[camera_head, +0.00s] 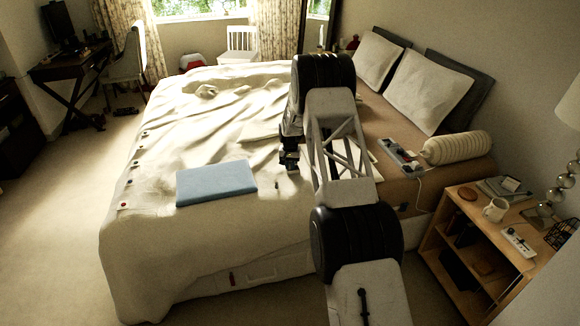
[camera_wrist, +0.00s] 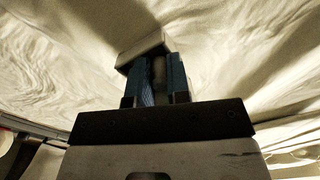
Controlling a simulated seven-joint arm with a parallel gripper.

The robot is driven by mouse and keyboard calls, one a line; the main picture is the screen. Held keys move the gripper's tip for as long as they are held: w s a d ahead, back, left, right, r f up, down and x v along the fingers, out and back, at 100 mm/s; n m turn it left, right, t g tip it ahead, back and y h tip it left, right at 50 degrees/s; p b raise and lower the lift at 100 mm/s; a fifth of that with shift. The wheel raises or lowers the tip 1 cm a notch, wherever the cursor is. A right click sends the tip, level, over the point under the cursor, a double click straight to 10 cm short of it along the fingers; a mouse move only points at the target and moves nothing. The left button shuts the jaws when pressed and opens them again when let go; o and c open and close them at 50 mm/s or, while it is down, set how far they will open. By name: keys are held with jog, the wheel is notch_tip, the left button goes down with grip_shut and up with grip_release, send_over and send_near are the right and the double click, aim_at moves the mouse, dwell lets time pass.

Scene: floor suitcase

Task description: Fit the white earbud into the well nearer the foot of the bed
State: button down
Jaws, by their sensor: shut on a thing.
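My gripper (camera_head: 290,160) is low over the middle of the bed, partly hidden by my arm in the head view. In the wrist view, its two blue fingers (camera_wrist: 158,78) are shut on a small shaded thing (camera_wrist: 158,70), which looks like the white earbud; its shape is mostly hidden. A pale, flat-sided block (camera_wrist: 140,48) shows just beyond the fingertips, over the sheet. I cannot tell whether it touches the held thing. No well can be made out in either view.
A blue folded item (camera_head: 216,182) lies on the bed, left of my gripper. The rumpled cream bedding (camera_head: 170,140) is mostly free. Pillows (camera_head: 430,90) and a ribbed cream bolster (camera_head: 457,148) lie to the right. A wooden nightstand (camera_head: 470,215) with a mug (camera_head: 495,209) stands at the right.

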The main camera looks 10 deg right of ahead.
aim_at(290, 164)
jog(key=shift+s+f, duration=0.1)
jog(key=shift+f, duration=0.25)
jog(key=shift+s+f, duration=0.2)
jog(key=shift+f, duration=0.65)
jog(key=c, duration=1.2)
grip_release()
jog(key=shift+o, duration=0.5)
jog(key=shift+r, duration=0.75)
notch_tip(290, 164, up, 13)
jog(key=shift+w+f, duration=0.15)
jog(key=shift+w, duration=0.15)
